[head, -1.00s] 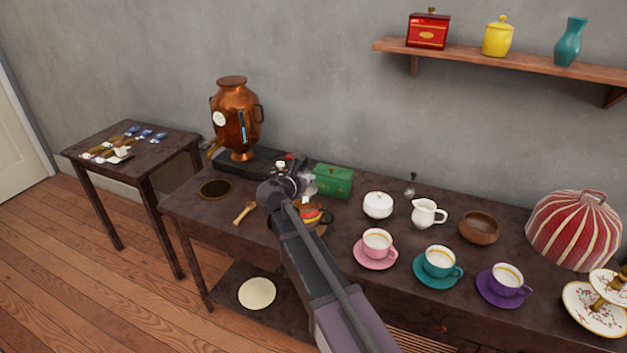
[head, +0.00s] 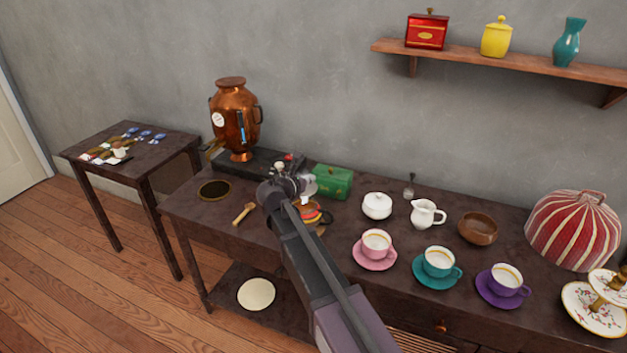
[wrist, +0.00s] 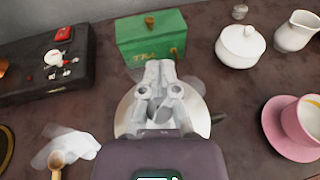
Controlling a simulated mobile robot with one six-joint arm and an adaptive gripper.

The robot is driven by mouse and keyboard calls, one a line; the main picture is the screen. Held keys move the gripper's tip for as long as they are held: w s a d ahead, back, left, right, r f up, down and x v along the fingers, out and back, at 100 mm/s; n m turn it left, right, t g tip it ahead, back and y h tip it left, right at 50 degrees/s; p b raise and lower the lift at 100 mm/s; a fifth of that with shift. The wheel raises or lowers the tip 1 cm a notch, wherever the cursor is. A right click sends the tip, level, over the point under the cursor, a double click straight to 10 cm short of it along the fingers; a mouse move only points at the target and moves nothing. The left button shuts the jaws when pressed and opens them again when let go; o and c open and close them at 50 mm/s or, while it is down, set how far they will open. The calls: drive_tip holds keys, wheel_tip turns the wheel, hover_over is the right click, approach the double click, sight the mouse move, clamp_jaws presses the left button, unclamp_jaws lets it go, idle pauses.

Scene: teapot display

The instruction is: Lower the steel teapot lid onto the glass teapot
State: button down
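My gripper (wrist: 158,72) is over the table in front of the green box, with its two fingers close together. A pale round disc (wrist: 127,110) shows around and under the fingers in the wrist view; I cannot tell whether it is the steel lid. Clear, whitish patches (wrist: 65,148) show to both sides of it, perhaps parts of the glass teapot. In the head view my arm hides most of this spot. Whether the fingers grip a lid knob is unclear.
The green box (head: 332,182) stands just behind the gripper. A black slab (wrist: 45,75) and the copper urn (head: 237,120) are to the left. A wooden spoon (head: 243,213) lies nearby. A white sugar bowl (head: 377,206), creamer (head: 426,213) and pink cup (head: 376,243) stand right.

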drive_tip(key=shift+f+b, duration=0.3)
idle(0.4)
drive_tip(key=shift+f+b, duration=1.05)
drive_tip(key=shift+f+b, duration=0.35)
idle(0.6)
drive_tip(key=shift+f+b, duration=0.7)
drive_tip(key=shift+f+b, duration=0.5)
idle(0.7)
idle(0.3)
drive_tip(key=c, duration=0.7)
unclamp_jaws()
